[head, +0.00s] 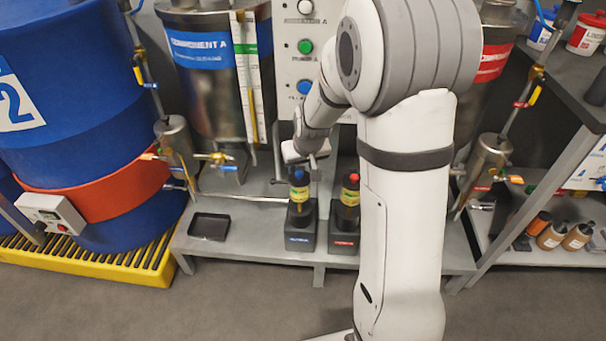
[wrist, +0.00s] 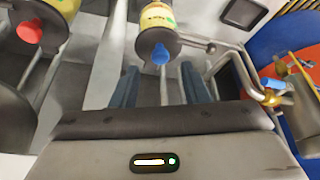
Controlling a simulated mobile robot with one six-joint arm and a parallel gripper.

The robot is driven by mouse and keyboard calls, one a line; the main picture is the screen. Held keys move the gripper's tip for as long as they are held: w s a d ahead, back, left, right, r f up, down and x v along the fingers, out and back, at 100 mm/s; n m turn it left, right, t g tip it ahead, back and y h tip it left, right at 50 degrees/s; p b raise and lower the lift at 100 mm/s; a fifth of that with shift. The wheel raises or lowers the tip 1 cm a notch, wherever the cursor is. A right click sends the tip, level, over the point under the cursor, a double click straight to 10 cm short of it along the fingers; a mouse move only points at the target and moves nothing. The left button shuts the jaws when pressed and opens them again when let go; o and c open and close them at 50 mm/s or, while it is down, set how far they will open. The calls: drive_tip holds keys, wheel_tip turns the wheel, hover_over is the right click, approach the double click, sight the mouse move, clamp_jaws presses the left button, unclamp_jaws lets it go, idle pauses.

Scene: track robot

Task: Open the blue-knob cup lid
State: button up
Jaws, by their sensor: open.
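The blue-knob cup (head: 299,207) stands upright in a dark holder on the grey bench, with a yellow label round it. Its blue knob (head: 299,174) is on top, just below my gripper (head: 304,158). In the wrist view the blue knob (wrist: 161,54) shows near the upper middle, beyond and between the two fingers of my gripper (wrist: 160,70). The fingers are apart with nothing gripped. The cup's lid appears seated on it, seen as a dark round top (wrist: 150,46) around the knob.
A red-knob cup (head: 351,203) stands close on the right; its red knob (wrist: 30,31) is at left in the wrist view. A black tray (head: 209,227) lies left on the bench. A metal pipe (wrist: 222,66) with a valve runs beside the blue-knob cup.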

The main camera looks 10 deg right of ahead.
sight(300, 173)
drive_tip(key=b+x, duration=0.1)
drive_tip(key=x, duration=0.3)
drive_tip(key=shift+w+f, duration=0.1)
drive_tip(key=shift+f, duration=0.15)
drive_tip(key=shift+c, duration=0.2)
clamp_jaws()
